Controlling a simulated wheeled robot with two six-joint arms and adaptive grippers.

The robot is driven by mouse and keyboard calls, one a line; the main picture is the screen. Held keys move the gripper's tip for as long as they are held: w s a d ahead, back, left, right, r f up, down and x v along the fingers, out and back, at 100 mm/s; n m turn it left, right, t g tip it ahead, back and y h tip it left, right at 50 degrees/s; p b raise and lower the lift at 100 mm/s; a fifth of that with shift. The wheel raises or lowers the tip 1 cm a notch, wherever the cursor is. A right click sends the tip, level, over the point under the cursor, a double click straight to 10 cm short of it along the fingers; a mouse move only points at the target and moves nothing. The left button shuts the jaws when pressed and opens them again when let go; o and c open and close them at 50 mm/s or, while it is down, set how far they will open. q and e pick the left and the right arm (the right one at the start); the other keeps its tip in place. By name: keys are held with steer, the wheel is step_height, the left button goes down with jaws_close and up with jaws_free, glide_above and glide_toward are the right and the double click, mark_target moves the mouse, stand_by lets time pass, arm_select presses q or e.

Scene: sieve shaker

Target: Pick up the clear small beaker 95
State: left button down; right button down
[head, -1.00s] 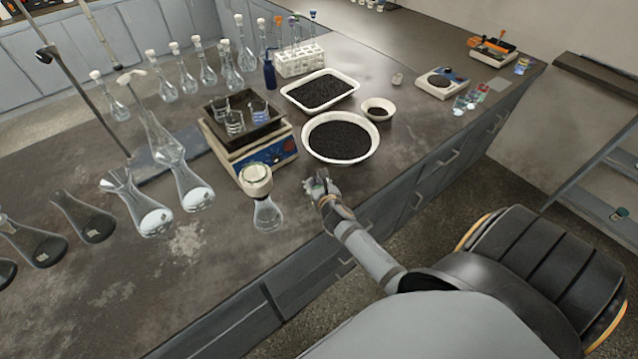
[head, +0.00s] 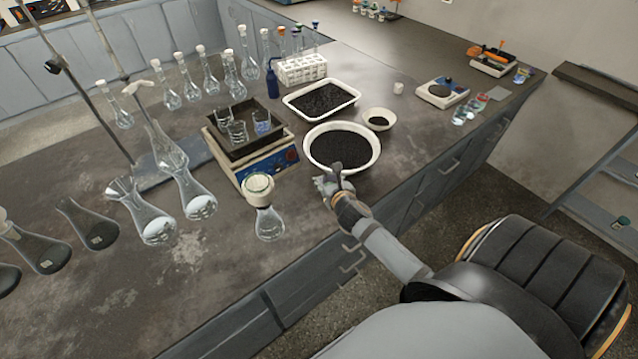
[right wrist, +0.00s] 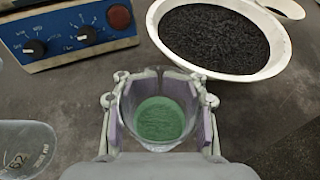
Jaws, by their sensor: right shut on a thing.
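My right gripper (right wrist: 160,115) is shut on a clear small beaker (right wrist: 158,90), with a finger pad against each side. The beaker has a green layer at its bottom. In the head view my right gripper (head: 328,184) is at the bench's front edge, just below the large white bowl. The beaker is too small there to make out clearly, and I cannot tell whether it touches the bench. I cannot read a number on it. My left gripper is not in view.
The white bowl of black grains (head: 307,150) is close behind my right gripper. The blue-fronted shaker (head: 270,165) carries several beakers in its tray. A capped flask (head: 270,222) stands left of the gripper. More flasks stand farther left.

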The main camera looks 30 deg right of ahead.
steer(key=s+d+r+p, duration=0.4)
steer(key=s+d+r, duration=0.2)
steer(key=s+d, duration=0.1)
steer(key=shift+s+d+r, duration=0.15)
steer(key=shift+d+r, duration=0.1)
steer(key=shift+d, duration=0.35)
step_height(320, 180, up, 5)
steer(key=p, duration=0.5)
